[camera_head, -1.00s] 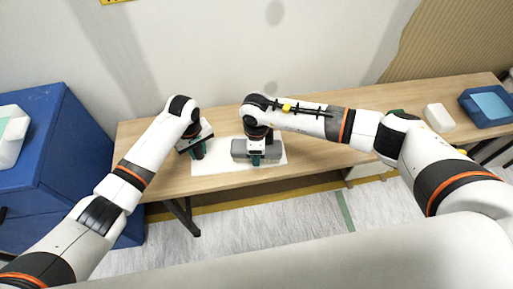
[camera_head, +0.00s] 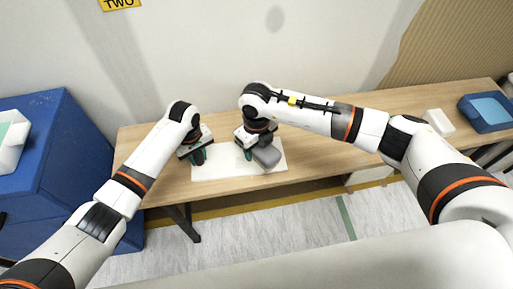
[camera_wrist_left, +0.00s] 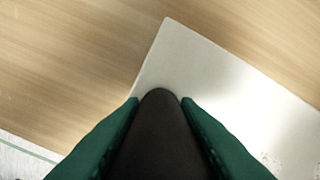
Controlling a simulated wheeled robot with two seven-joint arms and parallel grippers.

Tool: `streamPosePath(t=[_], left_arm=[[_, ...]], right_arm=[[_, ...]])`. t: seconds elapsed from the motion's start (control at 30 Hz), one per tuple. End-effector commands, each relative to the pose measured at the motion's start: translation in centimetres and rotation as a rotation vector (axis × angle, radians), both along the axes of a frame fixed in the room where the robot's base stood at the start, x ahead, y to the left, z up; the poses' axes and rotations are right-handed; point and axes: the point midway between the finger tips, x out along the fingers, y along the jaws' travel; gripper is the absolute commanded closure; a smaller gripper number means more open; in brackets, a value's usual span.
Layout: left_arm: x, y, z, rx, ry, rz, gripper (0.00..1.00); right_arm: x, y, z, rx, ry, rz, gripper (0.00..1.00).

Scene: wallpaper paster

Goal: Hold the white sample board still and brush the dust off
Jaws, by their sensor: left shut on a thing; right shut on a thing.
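The white sample board (camera_head: 224,172) lies flat on the wooden table, near its front edge; its corner also shows in the left wrist view (camera_wrist_left: 222,72). Faint pale specks lie on it at that view's lower right. My left gripper (camera_head: 198,157) is over the board's left part, its green fingers shut on a dark, rounded thing (camera_wrist_left: 160,140). Whether this thing presses on the board I cannot tell. My right gripper (camera_head: 246,152) is over the board's middle right, shut on a grey block-like thing (camera_head: 267,155), probably the brush. The arm partly hides it.
The wooden table (camera_head: 330,152) is clear to the right of the board. A white block (camera_head: 438,122) and a blue tray (camera_head: 487,112) stand at its right end. A blue cabinet (camera_head: 50,150) stands at the left. The wall is close behind.

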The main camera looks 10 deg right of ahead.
Motion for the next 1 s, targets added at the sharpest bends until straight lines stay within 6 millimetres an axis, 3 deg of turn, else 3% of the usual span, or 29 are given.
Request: streamPosePath(t=[0.5, 0.53, 1.0], left_arm=[[-0.2, 0.1, -0.2, 0.002, 0.004, 0.000, 1.00], [-0.2, 0.1, -0.2, 0.002, 0.004, 0.000, 1.00], [-0.1, 0.0, -0.2, 0.001, 0.003, -0.001, 1.00]], right_arm=[[0.3, 0.1, -7.9, -0.001, 0.002, -0.001, 0.73], [1.1, 0.0, -7.1, 0.000, -0.004, 0.000, 0.73], [6.9, -0.3, -7.7, -0.001, -0.001, 0.000, 0.73]])
